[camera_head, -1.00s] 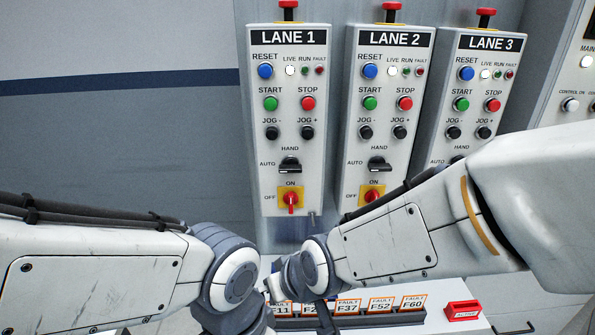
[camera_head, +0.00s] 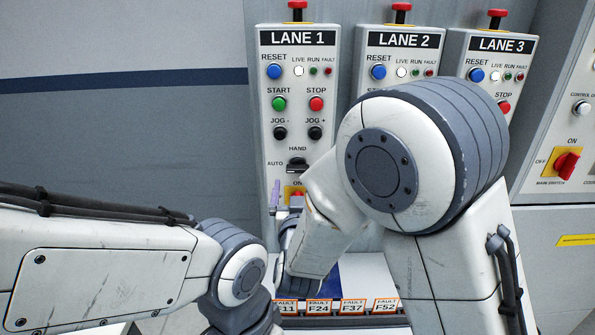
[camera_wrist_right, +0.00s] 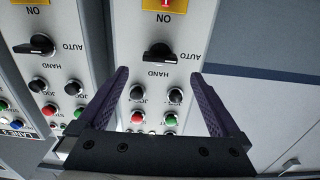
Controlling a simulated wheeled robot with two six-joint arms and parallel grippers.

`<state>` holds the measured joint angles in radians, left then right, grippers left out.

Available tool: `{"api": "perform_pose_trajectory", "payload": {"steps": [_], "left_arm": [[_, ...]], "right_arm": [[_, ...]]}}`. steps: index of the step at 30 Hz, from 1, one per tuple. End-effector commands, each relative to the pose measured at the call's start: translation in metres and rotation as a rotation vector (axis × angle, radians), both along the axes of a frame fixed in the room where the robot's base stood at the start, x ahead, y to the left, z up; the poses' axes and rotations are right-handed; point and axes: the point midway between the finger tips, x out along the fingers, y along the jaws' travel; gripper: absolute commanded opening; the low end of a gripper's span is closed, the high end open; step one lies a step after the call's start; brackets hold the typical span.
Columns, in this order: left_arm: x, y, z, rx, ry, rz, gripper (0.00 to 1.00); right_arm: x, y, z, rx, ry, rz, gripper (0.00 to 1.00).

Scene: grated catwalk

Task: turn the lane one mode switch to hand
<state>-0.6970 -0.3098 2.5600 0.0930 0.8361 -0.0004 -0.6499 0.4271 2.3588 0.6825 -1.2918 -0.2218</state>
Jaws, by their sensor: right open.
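The lane one mode switch is a black selector knob (camera_head: 297,165) low on the LANE 1 panel (camera_head: 268,140), with HAND above it and AUTO to its left. Its bar lies roughly sideways, on the AUTO line rather than up at HAND. It also shows upside down in the right wrist view (camera_wrist_right: 160,52), beyond my fingertips. My right gripper (camera_wrist_right: 159,73) is open and empty, its purple fingers wide apart and apparently clear of the knob. In the head view the right gripper (camera_head: 285,197) is just below the switch, partly hidden by my arm. My left gripper is out of view.
Below the switch is a red-and-yellow ON/OFF switch (camera_head: 294,192), partly covered. The LANE 2 panel (camera_head: 367,75) and LANE 3 panel (camera_head: 458,62) stand to the right. Fault tags (camera_head: 352,306) line the ledge below. The wall left of LANE 1 is clear.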

Motion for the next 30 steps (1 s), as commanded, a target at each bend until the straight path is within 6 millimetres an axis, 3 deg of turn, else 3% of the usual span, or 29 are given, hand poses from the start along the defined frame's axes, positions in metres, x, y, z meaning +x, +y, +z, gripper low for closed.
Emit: {"api": "perform_pose_trajectory", "payload": {"steps": [3, 9, 22, 23, 29, 30], "left_arm": [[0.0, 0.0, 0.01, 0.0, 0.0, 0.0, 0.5], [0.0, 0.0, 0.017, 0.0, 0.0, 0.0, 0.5], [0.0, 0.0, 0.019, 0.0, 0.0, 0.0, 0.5], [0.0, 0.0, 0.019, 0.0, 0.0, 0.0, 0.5], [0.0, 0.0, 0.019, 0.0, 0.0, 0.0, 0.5], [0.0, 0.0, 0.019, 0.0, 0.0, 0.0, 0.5]], "right_arm": [[0.025, -0.001, 0.002, 0.0, 0.002, -0.003, 1.0], [0.053, -0.001, 0.001, 0.0, 0.001, -0.001, 1.0], [0.065, 0.0, 0.0, 0.0, 0.002, 0.001, 1.0], [0.065, 0.0, 0.0, 0.0, 0.002, 0.002, 0.92], [0.065, 0.0, 0.0, 0.0, 0.002, 0.002, 0.17], [0.065, 0.0, 0.0, 0.0, 0.002, 0.001, 0.17]]}}
